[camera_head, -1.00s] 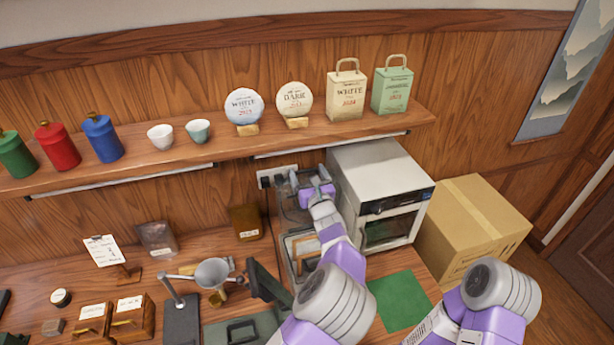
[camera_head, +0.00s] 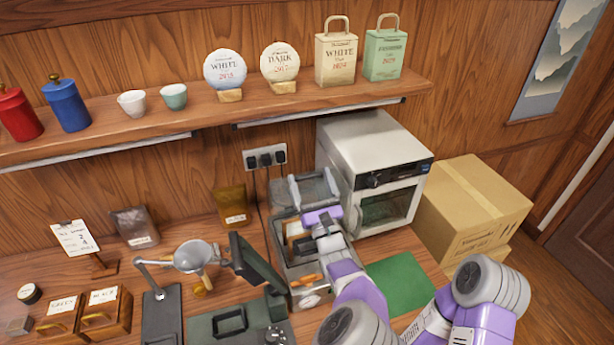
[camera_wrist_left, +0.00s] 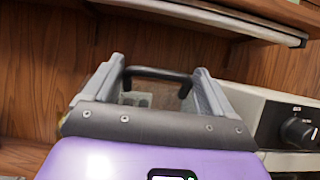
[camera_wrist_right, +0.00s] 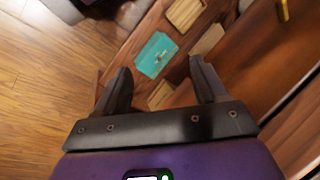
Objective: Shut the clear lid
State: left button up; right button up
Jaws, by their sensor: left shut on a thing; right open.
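A grey machine (camera_head: 290,280) with a clear lid (camera_head: 316,190) stands left of the white oven. The lid is raised, its clear pane hard to make out behind my gripper. My left gripper (camera_head: 313,182) is at the lid; in the left wrist view a black handle bar (camera_wrist_left: 160,73) lies between its fingers, and it is shut on this. A wooden-framed piece (camera_head: 294,235) shows inside the machine. My right gripper (camera_wrist_right: 160,70) is open and empty in the right wrist view, above wooden furniture and the floor; in the head view only its arm shows.
The white oven (camera_head: 372,150) is close to the right of my left gripper. A dark screen (camera_head: 257,265) stands at the machine's left. A green mat (camera_head: 400,283) lies at the right, beside a cardboard box (camera_head: 470,210). A loaded shelf (camera_head: 200,118) runs above.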

pick_arm(q)
jog(key=shift+s+d+f, duration=0.35)
jog(key=shift+s+f, duration=0.15)
jog(key=o, duration=1.1)
jog(key=shift+o, duration=0.6)
jog(key=shift+w, duration=0.1)
jog(key=v, duration=0.7)
jog(key=shift+s, duration=0.3)
jog(key=shift+d+f, duration=0.1)
